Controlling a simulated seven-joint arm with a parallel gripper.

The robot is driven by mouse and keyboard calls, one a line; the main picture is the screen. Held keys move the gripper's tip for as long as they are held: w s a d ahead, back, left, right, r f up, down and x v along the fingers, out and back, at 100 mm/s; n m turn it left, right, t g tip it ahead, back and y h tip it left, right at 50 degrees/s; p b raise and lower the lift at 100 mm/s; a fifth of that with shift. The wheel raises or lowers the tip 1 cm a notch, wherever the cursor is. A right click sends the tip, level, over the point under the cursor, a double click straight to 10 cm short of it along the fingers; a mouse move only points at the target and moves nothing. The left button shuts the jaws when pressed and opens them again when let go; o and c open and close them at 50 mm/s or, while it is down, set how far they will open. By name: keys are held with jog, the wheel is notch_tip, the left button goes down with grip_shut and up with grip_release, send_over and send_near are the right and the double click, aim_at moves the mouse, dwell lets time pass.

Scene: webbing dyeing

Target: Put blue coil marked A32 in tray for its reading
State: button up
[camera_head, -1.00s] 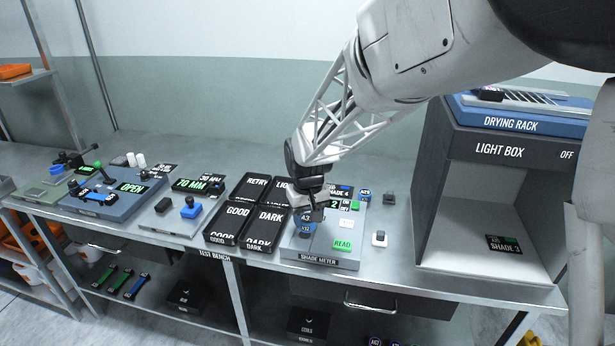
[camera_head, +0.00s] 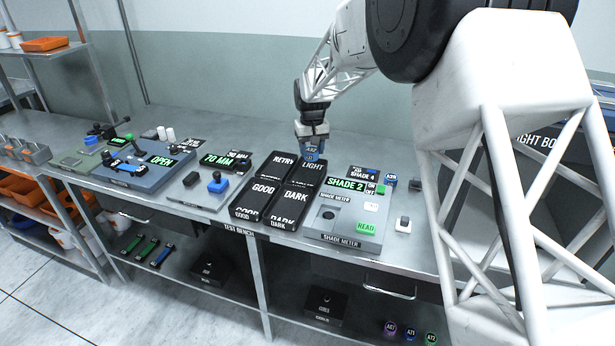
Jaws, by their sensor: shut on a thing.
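My gripper (camera_head: 312,138) is shut on the blue coil (camera_head: 311,153), whose small label looks like A32. It holds the coil over the back of the LIGHT tray (camera_head: 319,166); I cannot tell the exact height above it. The black trays stand in a two-by-two block: RETRY (camera_head: 281,160) back left, LIGHT back right, GOOD (camera_head: 262,190) front left, DARK (camera_head: 296,196) front right. The shade meter (camera_head: 348,240) stands right of them. Its screen (camera_head: 346,184) reads SHADE 2 in green, and its round seat (camera_head: 329,213) looks empty.
A green READ button (camera_head: 366,228) sits on the meter. A SHADE 4 card (camera_head: 362,174) and another blue coil (camera_head: 390,181) lie behind it. A 70 MM gauge (camera_head: 225,161) stands left of the trays. My arm hides much of the right side, including most of the light box.

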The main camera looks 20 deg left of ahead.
send_over(308, 176)
jog(key=shift+a+f, duration=0.1)
dwell(0.5)
jog(key=shift+f, duration=2.5)
jog(key=shift+f, duration=0.1)
jog(key=shift+f, duration=2.45)
jog(key=o, duration=0.7)
jog(key=shift+f, duration=0.1)
